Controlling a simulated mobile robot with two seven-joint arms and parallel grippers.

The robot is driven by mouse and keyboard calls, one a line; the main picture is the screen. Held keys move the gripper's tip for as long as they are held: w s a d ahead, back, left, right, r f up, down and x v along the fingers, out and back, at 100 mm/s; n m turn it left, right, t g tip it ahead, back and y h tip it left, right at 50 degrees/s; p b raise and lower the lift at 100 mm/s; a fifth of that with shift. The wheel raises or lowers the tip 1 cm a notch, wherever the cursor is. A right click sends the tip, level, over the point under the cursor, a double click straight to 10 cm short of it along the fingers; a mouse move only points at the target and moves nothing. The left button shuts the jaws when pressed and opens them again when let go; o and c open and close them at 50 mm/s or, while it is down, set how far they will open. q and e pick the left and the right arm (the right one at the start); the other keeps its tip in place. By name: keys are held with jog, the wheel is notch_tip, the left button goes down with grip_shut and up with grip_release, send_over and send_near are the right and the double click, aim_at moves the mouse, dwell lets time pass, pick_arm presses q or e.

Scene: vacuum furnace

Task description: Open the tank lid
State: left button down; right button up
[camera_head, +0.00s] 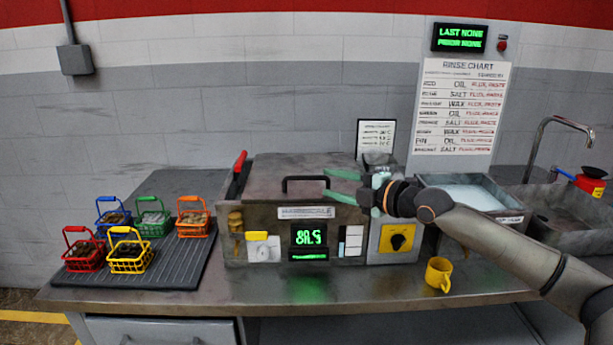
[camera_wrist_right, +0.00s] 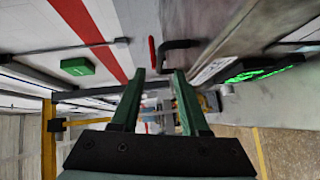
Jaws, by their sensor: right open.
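The tank is a grey metal box with a closed flat lid (camera_head: 300,168) on top, in the middle of the head view. A black bar handle (camera_head: 306,183) is at the lid's front edge. It also shows in the right wrist view as a dark handle (camera_wrist_right: 180,44), beyond the fingertips. My right gripper (camera_head: 341,185) has green fingers and is just right of the handle, apart from it. In the right wrist view the gripper (camera_wrist_right: 158,75) is open with nothing between its fingers. My left gripper is not in view.
A red-gripped lever (camera_head: 239,162) stands at the tank's left side. Several colored baskets stand on a ribbed dark mat (camera_head: 185,270) at left. A yellow mug (camera_head: 438,273) is near the bench's front edge. A liquid-filled basin (camera_head: 472,197) and a sink (camera_head: 560,215) are at right.

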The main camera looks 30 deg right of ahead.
aim_at(310, 178)
jog(key=shift+w+a, duration=0.15)
jog(key=shift+w, duration=0.5)
jog(key=p+x, duration=0.2)
jog(key=x, duration=0.3)
jog(key=shift+w+a, duration=0.15)
jog(key=shift+w, duration=0.15)
jog(key=shift+w+a+f, duration=0.15)
jog(key=shift+w+f, duration=0.05)
jog(key=shift+w, duration=0.3)
jog(key=shift+c, duration=0.2)
grip_shut()
